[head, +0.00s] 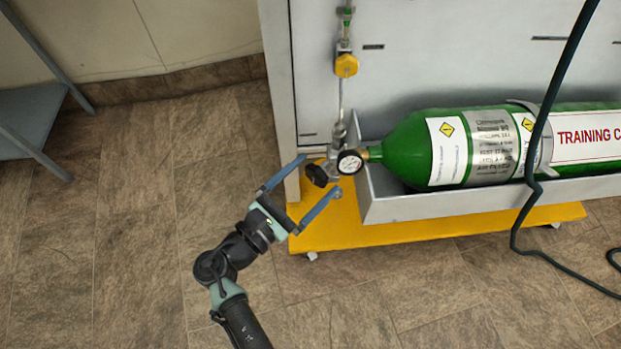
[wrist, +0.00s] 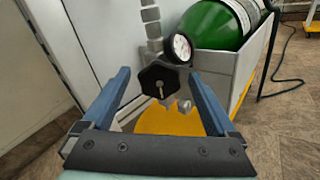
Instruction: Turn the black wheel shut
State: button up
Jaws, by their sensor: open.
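The black wheel (head: 316,175) is a small lobed knob on the valve at the neck end of the green cylinder (head: 405,145). In the wrist view the wheel (wrist: 158,80) faces me, with a light slot-like mark at its middle. My gripper (head: 320,177) is open, its two blue fingers apart. In the wrist view the fingers (wrist: 165,88) stand to the left and right of the wheel, with gaps on both sides. I see no contact. A round white gauge (head: 349,162) sits just right of the wheel. It also shows in the wrist view (wrist: 181,47).
The cylinder lies in a grey tray (head: 400,208) on a yellow wheeled base (head: 345,237). A yellow knob (head: 346,65) is on the pipe above. A dark hose (head: 540,165) hangs at the right. A blue-grey shelf (head: 30,125) stands at the left; the floor between is clear.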

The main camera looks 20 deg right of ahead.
jog(key=c, duration=1.4)
jog(key=shift+o, duration=0.2)
